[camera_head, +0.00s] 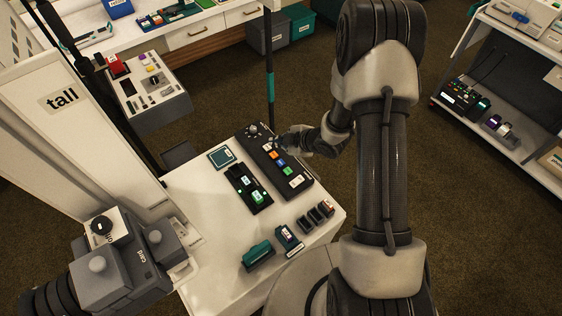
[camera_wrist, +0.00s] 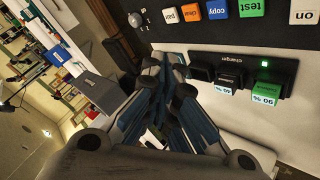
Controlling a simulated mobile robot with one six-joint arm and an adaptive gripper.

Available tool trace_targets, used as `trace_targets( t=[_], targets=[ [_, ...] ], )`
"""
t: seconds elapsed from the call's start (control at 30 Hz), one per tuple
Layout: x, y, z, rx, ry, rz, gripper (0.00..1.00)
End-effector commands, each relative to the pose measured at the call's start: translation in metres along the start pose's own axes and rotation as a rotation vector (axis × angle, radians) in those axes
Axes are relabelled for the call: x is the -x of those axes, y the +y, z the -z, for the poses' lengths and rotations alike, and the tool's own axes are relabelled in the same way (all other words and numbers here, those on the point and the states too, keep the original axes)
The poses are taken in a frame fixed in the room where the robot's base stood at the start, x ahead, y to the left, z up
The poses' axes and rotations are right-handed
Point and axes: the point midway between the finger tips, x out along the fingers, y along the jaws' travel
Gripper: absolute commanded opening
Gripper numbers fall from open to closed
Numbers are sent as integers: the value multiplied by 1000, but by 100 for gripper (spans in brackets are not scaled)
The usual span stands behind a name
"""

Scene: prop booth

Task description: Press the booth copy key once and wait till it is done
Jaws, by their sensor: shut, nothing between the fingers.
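The black key panel (camera_head: 256,147) lies on the white table in the head view. Its blue copy key (camera_head: 279,163) sits between the orange clear key (camera_head: 273,155) and the green test key (camera_head: 287,171). In the wrist view the copy key (camera_wrist: 217,9) shows at the top edge, label upside down. My gripper (camera_head: 280,142) is over the far right side of the panel, near the white pair key (camera_head: 267,147). In the wrist view my gripper (camera_wrist: 173,60) is shut and empty, its tips below the row of keys and apart from the copy key in the picture.
A black charger (camera_head: 239,179) with lit green lights stands left of the panel; it shows its battery labels in the wrist view (camera_wrist: 230,57). A teal square pad (camera_head: 222,157) lies beside it. Several small devices (camera_head: 290,237) line the table's near edge. A dark pole (camera_head: 269,70) rises behind the panel.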

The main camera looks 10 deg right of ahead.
Motion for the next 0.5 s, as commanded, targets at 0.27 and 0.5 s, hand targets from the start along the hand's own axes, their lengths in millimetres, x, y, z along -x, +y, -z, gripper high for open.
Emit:
trace_targets(
  t=[0.27,0.5],
  targets=[
    [-14,-10,-10,-1,-1,1,0],
    [-37,-28,-28,-2,-2,2,0]
  ],
)
